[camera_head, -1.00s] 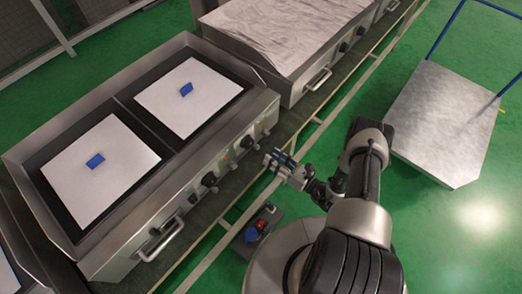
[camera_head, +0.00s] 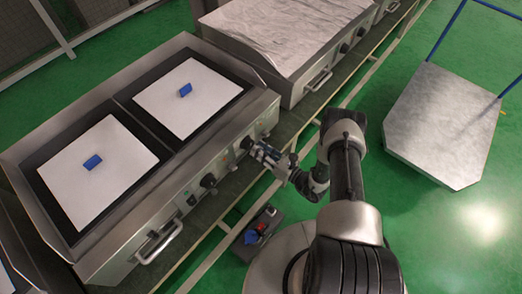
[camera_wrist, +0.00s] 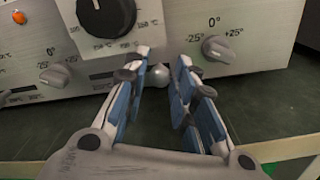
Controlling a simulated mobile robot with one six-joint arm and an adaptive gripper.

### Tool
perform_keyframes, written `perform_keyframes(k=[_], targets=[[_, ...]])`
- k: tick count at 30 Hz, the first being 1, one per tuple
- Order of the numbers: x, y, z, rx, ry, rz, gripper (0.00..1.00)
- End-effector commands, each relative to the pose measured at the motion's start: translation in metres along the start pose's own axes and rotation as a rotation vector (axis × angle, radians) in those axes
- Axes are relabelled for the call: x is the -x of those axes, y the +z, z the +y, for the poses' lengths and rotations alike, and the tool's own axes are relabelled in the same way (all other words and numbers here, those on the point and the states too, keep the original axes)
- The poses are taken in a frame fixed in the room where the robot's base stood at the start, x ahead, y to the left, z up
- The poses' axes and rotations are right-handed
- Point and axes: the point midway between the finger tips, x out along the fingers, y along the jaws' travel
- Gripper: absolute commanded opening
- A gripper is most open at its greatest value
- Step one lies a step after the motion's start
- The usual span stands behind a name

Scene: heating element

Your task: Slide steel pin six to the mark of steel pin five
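A steel pin (camera_wrist: 158,75) with a round, shiny head stands out from the front panel of the heating appliance (camera_wrist: 250,25). It shows between the fingertips of my gripper (camera_wrist: 161,62). The blue-padded fingers are apart, with a visible gap to the right of the pin head; the left fingertip is very near it. No number is readable on the pin, so I cannot tell which pin it is. In the head view my gripper (camera_head: 262,154) is at the appliance's front panel and hides the part behind it. Steel pin five cannot be identified.
In the wrist view, a black dial (camera_wrist: 105,15) is above left of the pin. Grey knobs sit left (camera_wrist: 55,77) and right (camera_wrist: 217,48), and an orange lamp (camera_wrist: 18,17) is far left. A handle (camera_head: 160,243) and rail (camera_head: 215,258) are nearby in the head view.

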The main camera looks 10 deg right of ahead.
Motion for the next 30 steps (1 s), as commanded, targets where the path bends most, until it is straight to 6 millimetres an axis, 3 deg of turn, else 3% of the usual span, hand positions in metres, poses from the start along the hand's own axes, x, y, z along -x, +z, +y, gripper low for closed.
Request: perform_keyframes(k=[10, 24, 30], targets=[[0.0, 0.0, 0.0, 0.0, 0.0, 0.0, 0.0], [0.0, -0.001, 0.001, -0.001, 0.0, 0.001, 0.0], [-0.001, -0.01, 0.026, -0.005, 0.004, 0.002, 0.0]])
